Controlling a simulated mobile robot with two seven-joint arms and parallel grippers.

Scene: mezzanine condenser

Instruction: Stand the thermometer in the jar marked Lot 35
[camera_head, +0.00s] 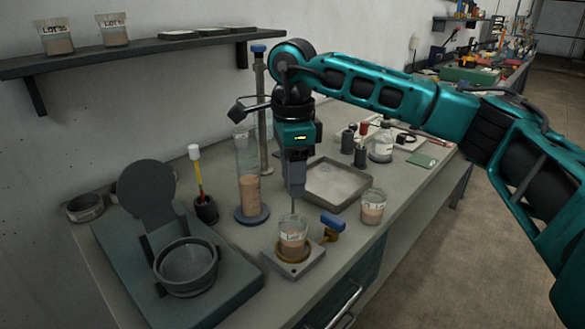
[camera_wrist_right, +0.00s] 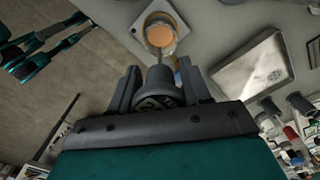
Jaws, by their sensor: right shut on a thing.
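My right gripper (camera_head: 295,188) is shut on the grey head of the thermometer (camera_head: 293,206), whose thin stem points down. The head also shows between the fingers in the wrist view (camera_wrist_right: 160,76). Directly below is a glass jar (camera_head: 292,239) of tan powder with a "Lot" label, its number too small to read. The stem's lower end is at or inside this jar's mouth; how deep is unclear. The jar also shows in the wrist view (camera_wrist_right: 160,36). A second "Lot" jar (camera_head: 373,207) stands to the right, its number unclear. My left gripper is not visible.
The jar under the gripper sits in a brass ring on a grey block (camera_head: 295,266) with a blue-handled clamp (camera_head: 332,223). A tall cylinder (camera_head: 248,165) stands close left, a tray (camera_head: 338,181) behind. A wall shelf (camera_head: 140,50) holds two labelled jars.

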